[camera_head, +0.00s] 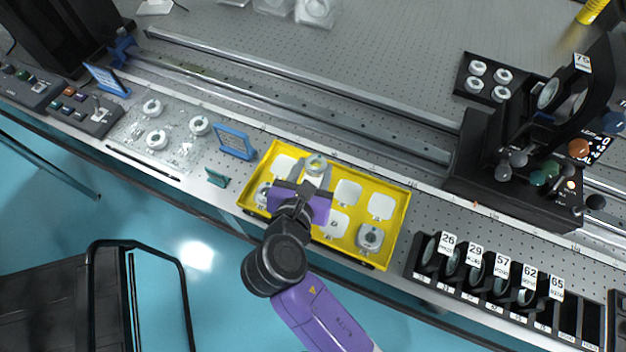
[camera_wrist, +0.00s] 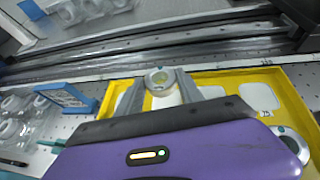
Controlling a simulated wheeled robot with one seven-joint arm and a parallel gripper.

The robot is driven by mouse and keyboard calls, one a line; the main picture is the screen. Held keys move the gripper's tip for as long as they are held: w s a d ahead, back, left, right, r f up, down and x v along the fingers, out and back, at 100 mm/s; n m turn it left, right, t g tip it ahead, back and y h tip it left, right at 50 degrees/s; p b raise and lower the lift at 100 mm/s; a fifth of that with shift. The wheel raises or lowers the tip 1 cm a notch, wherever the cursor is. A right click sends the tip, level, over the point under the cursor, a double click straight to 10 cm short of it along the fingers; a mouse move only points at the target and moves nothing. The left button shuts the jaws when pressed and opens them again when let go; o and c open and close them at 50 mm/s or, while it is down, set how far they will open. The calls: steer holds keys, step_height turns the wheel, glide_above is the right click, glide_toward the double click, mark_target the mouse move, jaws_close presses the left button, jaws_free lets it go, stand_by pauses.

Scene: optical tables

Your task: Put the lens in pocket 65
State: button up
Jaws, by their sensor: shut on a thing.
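My gripper (camera_head: 313,182) is over the yellow tray (camera_head: 398,228) in the head view, with its jaws shut on a small round lens (camera_head: 316,163) in a pale ring mount. The wrist view shows the lens (camera_wrist: 160,80) between the two grey fingers of my gripper (camera_wrist: 162,88), near the tray's far edge. I cannot tell whether it is lifted clear of the tray. The black rack with numbered pockets (camera_head: 476,300) stands at the lower right.
Other round mounts sit in the tray, one at its right (camera_head: 370,237). Several pieces lie on a clear mat (camera_head: 180,160) at the left. A blue-framed sign (camera_head: 234,143) stands just left of the tray. A tall black optical assembly (camera_head: 520,150) stands behind the rack.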

mark_target(313, 182)
steer(key=shift+f+b, duration=0.3)
steer(key=shift+f, duration=2.2)
steer(key=shift+f, duration=0.1)
steer(key=o, duration=1.4)
steer(key=v, duration=1.2)
